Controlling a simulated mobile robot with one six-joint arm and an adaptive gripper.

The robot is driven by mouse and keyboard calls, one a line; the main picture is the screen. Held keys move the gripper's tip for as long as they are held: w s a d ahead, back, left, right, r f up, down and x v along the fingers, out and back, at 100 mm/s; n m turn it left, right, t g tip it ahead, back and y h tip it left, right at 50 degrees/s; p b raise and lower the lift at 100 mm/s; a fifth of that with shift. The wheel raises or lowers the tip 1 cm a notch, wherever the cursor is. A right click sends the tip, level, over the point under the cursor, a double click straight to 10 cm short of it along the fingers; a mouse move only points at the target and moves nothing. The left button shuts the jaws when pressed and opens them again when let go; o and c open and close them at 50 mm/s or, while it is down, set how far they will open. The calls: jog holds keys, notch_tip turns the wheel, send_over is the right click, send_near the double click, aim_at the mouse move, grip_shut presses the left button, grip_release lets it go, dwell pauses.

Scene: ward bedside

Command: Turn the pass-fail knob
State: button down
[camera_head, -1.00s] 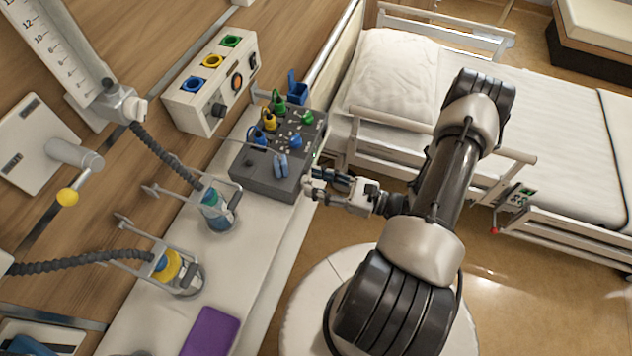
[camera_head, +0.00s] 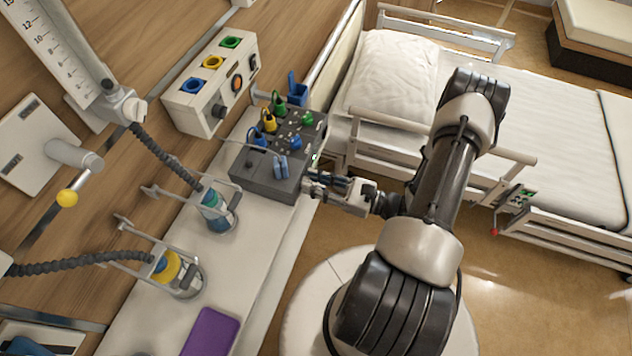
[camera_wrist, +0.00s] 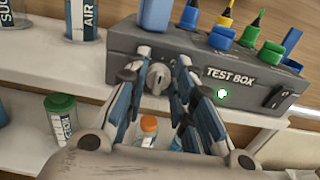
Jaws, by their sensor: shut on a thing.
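The grey test box (camera_head: 262,185) stands on the bedside shelf, with "TEST BOX" on its front in the wrist view (camera_wrist: 200,52). A round silver knob (camera_wrist: 158,79) is on that front, left of the lettering. My gripper (camera_wrist: 160,75) has one finger on each side of the knob and is shut on it. In the head view my gripper (camera_head: 312,184) is at the box's front face, and the knob is hidden there. A green lamp (camera_wrist: 222,93) glows right of the knob; it also shows in the head view (camera_head: 314,157).
Colored plugs, one of them yellow (camera_head: 269,122), stand on top of the box. A black rocker switch (camera_wrist: 279,97) is at its right. A white panel (camera_head: 205,90) with colored sockets is behind. A bottle with an orange cap (camera_wrist: 149,124) sits below my fingers. The bed (camera_head: 540,130) is at right.

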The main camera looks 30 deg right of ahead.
jog(key=shift+w+d+f+m+p, duration=0.1)
jog(key=shift+m, duration=1.4)
jog(key=shift+w+d+m+p, duration=0.1)
jog(key=shift+m+p, duration=0.05)
jog(key=shift+m, duration=1.35)
jog(key=shift+d+f+m+p, duration=0.1)
jog(key=shift+m, duration=1.4)
jog(key=c, duration=1.5)
grip_release()
jog(key=shift+s+d, duration=0.1)
jog(key=v, duration=1.1)
jog(key=shift+s+d, duration=0.25)
jog(key=shift+s, duration=0.05)
jog(key=shift+r, duration=0.1)
